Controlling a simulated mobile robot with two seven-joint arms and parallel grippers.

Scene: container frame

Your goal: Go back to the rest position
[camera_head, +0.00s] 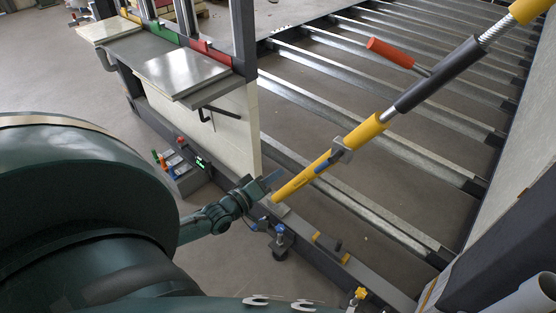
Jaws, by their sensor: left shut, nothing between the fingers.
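My left gripper (268,182) reaches in from the left on my dark green arm, low beside the container frame. It is shut and empty. Its tip is close to the lower end of a yellow telescopic pole (305,178), which slants up to the upper right. I cannot tell whether the two touch. My right gripper is not in view.
The container frame's metal floor beams (350,197) run across the right side. A red-handled bar (391,53) lies over them. A pale panel (232,127) and grey shelf (183,74) stand behind my gripper. A small box (185,174) with coloured items sits left of it.

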